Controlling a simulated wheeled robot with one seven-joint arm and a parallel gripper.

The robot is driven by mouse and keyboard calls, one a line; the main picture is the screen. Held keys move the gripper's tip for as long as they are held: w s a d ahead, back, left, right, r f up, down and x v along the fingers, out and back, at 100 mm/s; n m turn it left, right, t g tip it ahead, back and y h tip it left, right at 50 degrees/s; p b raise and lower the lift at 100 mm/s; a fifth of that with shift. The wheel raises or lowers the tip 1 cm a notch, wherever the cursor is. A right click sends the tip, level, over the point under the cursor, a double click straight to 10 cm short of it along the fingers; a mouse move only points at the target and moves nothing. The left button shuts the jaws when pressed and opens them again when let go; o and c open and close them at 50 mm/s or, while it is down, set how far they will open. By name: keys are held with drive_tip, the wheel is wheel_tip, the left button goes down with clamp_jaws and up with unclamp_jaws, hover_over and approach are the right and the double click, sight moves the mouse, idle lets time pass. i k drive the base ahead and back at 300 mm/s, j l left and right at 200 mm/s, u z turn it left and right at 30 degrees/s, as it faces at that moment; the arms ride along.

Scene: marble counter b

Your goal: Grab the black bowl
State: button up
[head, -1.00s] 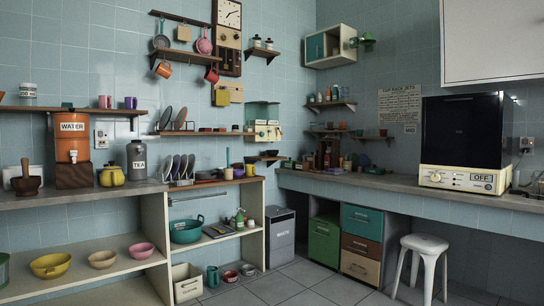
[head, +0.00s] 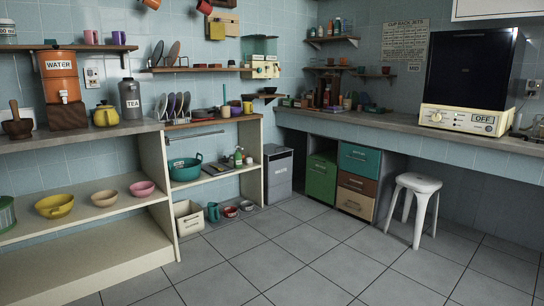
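My gripper is not in view.
Yellow (head: 54,206), tan (head: 104,198) and pink (head: 142,188) bowls stand on the left open shelf. A dish rack (head: 180,118) stands on the left counter. A white stool (head: 417,186) stands before the right counter (head: 400,120). The tiled floor (head: 290,255) is clear.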

sight(267, 90)
drive_tip(key=i, duration=2.4)
